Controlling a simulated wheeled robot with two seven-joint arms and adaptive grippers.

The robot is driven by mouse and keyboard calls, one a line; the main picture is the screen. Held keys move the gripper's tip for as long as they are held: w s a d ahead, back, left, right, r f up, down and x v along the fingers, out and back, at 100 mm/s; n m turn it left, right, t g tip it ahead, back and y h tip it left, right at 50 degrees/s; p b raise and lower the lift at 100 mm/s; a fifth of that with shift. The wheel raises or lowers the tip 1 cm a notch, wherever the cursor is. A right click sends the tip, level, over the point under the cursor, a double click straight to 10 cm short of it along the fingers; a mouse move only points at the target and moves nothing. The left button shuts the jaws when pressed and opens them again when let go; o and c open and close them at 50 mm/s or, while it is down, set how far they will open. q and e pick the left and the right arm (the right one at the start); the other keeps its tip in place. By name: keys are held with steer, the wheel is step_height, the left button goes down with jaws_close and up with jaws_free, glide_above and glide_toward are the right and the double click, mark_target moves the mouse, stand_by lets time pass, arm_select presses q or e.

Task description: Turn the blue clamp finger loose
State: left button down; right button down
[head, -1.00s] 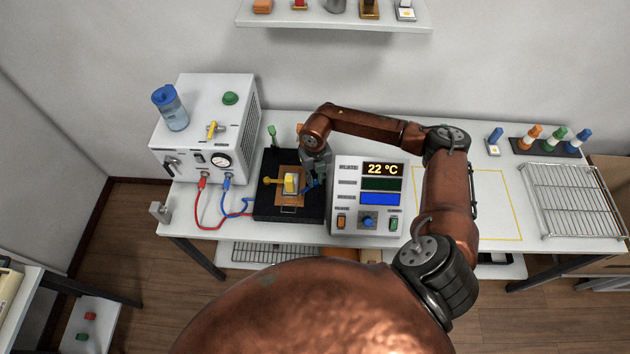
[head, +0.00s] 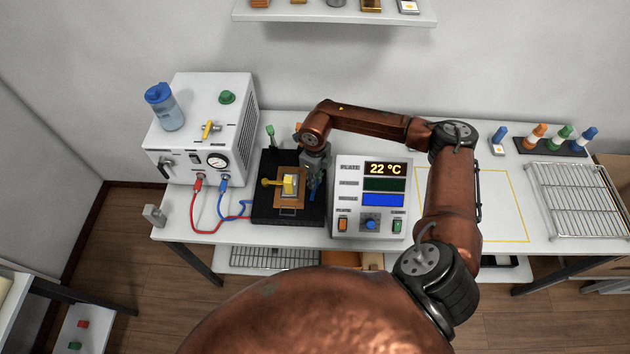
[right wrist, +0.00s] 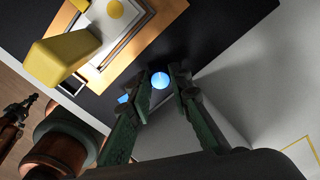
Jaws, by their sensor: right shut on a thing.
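The blue clamp finger (head: 312,193) is at the right side of the black base plate (head: 262,213). My right gripper (head: 315,176) reaches down over it and partly hides it. In the right wrist view the gripper (right wrist: 163,86) has its two fingers close around a round blue end (right wrist: 160,80), and another bit of blue (right wrist: 124,98) shows behind the left finger. The yellow clamp finger (head: 271,182) points in from the left over a copper-coloured plate (head: 288,201) with a pale part on it. My left gripper is not in view.
A control box (head: 370,195) reading 22 °C stands close right of the base plate. A white unit (head: 205,130) with a bottle (head: 164,108) on top stands left, its red and blue hoses running to the base. A wire rack (head: 575,200) lies far right.

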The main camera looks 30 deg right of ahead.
stand_by(0.4)
steer(key=c, duration=1.8)
jaws_free()
steer(key=shift+o, duration=0.2)
step_height(320, 180, up, 12)
